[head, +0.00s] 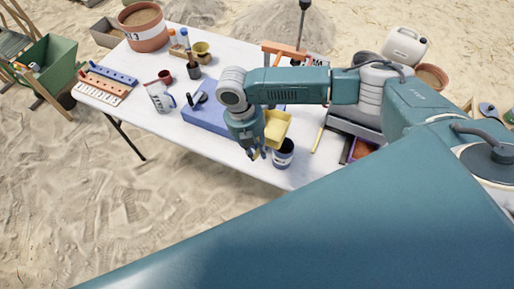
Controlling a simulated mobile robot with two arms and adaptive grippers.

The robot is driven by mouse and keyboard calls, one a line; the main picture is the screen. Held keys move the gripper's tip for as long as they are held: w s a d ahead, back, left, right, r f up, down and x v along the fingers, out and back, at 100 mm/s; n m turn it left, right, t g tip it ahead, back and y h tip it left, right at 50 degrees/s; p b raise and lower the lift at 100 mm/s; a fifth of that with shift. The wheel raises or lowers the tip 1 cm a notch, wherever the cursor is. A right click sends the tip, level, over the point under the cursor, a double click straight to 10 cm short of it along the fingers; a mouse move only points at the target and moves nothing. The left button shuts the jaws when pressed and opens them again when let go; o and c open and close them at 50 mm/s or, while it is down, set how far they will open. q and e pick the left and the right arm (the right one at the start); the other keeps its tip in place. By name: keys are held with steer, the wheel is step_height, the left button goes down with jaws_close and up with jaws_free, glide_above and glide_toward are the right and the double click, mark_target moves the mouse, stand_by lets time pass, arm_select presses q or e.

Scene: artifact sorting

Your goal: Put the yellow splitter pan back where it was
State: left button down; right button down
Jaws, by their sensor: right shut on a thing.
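The yellow splitter pan (279,126) is beside and partly behind my right gripper (254,154), near the front edge of the white table (190,132). The gripper points down and is shut on the pan; the wrist hides part of the pan and the exact grip. The pan looks close to the right end of the blue mat or tray (205,116), just above a dark cup with a white band (283,154). I cannot tell whether it touches the table. My left gripper is not in view.
A yellow stick (319,139) lies right of the dark cup.

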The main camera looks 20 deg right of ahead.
steer(key=shift+s+d, duration=0.1)
steer(key=shift+d, duration=0.05)
steer(key=shift+s+d+r, duration=0.1)
steer(key=shift+s, duration=0.05)
